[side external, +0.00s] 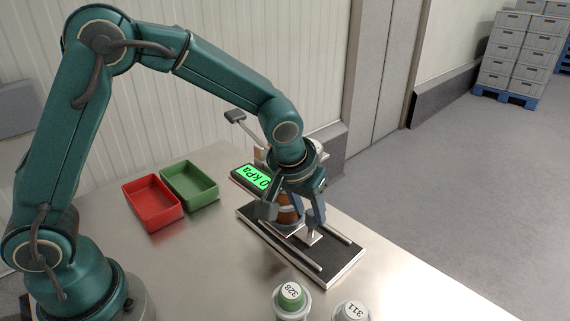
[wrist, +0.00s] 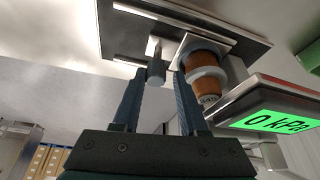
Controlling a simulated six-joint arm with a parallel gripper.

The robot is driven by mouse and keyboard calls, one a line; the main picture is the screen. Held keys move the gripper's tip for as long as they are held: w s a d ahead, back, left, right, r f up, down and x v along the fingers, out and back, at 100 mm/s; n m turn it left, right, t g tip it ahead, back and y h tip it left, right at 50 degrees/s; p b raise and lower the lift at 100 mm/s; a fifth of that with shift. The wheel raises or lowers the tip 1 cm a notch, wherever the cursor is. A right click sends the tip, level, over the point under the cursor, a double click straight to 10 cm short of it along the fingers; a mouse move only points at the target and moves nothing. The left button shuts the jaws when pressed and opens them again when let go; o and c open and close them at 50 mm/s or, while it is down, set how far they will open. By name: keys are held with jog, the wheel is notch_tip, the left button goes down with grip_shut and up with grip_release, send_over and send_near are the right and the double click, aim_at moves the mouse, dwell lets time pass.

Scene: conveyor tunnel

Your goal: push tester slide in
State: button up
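The tester has a display box (side external: 250,178) with a green screen reading 0 kPa, which also shows in the wrist view (wrist: 275,121). Its dark base (side external: 328,262) carries two pale rails. A light slide plate (wrist: 222,42) bears an orange-brown jar (wrist: 203,62), numbered on its lid. A grey knob (wrist: 156,68) stands beside the jar. My gripper (wrist: 160,76) is open, with its fingers apart and the knob showing between the tips. I cannot tell whether either finger touches it. In the side view my gripper (side external: 292,214) is low over the base and partly hides the jar.
A red bin (side external: 153,203) and a green bin (side external: 190,184) stand left of the tester. Two lidded jars, 328 (side external: 290,295) and 311 (side external: 352,311), stand at the front edge of the picture. The metal table (side external: 190,260) is clear between the bins and jars.

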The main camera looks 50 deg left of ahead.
jog(key=shift+v, duration=2.55)
